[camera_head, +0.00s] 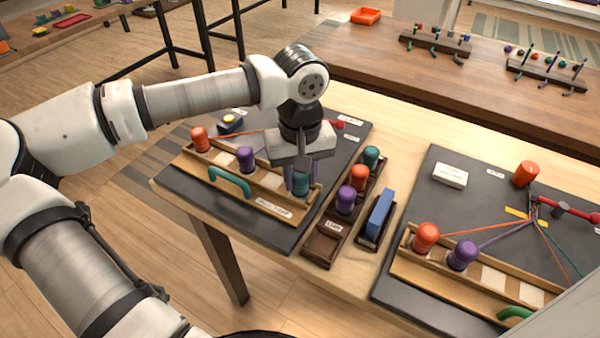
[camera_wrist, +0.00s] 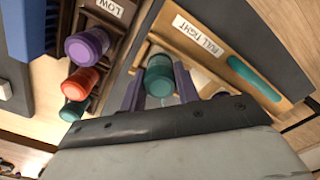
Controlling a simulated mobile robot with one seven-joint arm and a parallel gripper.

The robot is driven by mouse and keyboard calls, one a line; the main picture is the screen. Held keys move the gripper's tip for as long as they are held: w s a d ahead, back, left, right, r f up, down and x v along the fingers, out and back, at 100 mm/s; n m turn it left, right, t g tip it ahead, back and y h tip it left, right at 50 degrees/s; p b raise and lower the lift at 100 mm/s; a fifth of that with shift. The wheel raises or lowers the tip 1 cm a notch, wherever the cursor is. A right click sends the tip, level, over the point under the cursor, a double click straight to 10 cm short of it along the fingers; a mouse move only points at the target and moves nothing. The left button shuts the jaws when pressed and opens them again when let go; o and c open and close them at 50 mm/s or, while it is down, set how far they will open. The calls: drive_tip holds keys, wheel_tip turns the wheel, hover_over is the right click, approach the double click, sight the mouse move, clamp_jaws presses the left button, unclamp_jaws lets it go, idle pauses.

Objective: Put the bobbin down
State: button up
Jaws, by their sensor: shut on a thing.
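A teal bobbin (camera_head: 301,185) is between the fingers of my gripper (camera_head: 300,178), at the right end of the wooden rack (camera_head: 243,196) on the left board. In the wrist view the same bobbin (camera_wrist: 159,75) sits between the two purple-grey fingers of my gripper (camera_wrist: 160,88), which is shut on it. The bobbin appears upright; I cannot tell whether its base rests in the rack. An orange bobbin (camera_head: 200,139) and a purple bobbin (camera_head: 246,159) stand in the same rack to the left.
A dark tray (camera_head: 323,245) to the right holds purple, orange and teal bobbins, beside a blue block (camera_head: 380,214). A second board (camera_head: 458,176) at right carries another rack with orange and purple bobbins and cords. A teal handle (camera_head: 230,182) fronts the left rack.

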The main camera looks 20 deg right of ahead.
drive_tip(key=shift+f, duration=0.35)
drive_tip(key=o, duration=1)
drive_tip(key=shift+b, duration=0.3)
drive_tip(key=shift+r+p, duration=0.5)
wheel_tip(320, 180, up, 12)
drive_tip(key=shift+f+b, duration=0.1)
drive_tip(key=shift+b, duration=0.35)
